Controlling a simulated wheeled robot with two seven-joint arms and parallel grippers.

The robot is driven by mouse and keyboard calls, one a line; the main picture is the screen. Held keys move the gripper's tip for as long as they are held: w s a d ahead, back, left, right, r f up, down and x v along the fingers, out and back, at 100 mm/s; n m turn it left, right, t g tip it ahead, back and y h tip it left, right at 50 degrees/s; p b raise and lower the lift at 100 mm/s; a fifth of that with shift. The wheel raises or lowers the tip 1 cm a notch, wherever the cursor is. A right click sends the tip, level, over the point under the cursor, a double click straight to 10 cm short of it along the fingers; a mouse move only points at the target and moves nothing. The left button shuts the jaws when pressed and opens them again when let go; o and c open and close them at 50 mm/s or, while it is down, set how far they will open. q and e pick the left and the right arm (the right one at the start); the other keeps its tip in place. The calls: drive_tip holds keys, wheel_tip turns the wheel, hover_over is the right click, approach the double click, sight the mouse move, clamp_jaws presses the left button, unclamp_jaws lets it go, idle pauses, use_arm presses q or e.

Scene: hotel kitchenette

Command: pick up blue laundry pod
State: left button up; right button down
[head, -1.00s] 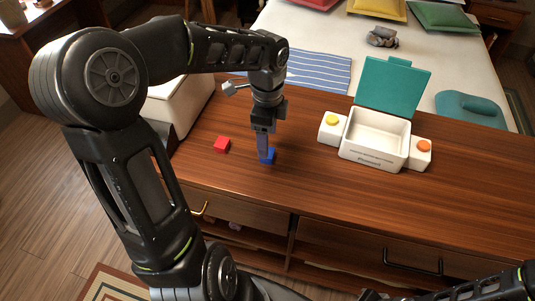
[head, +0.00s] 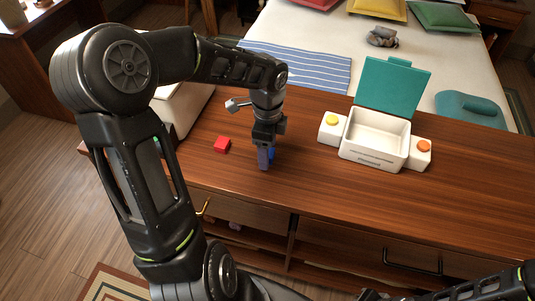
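The blue laundry pod (head: 273,153) is a small blue cube on the wooden counter, mostly hidden behind the fingers of my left gripper. My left gripper (head: 265,159) points straight down at the pod, its fingertips low, near the counter top. The fingers overlap in this view, so I cannot tell whether they are apart or closed on the pod. A red cube (head: 222,145) lies on the counter just left of the gripper. Part of my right arm shows at the lower right corner, but its gripper is not in view.
A white box (head: 372,156) with a raised teal lid (head: 393,87) stands to the right. Side blocks carry a yellow button (head: 332,120) and an orange button (head: 424,146). The counter (head: 460,190) is clear at front right. A bed (head: 330,35) lies behind.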

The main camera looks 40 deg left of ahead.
use_arm(q)
drive_tip(key=shift+c, duration=0.2)
drive_tip(key=c, duration=1.4)
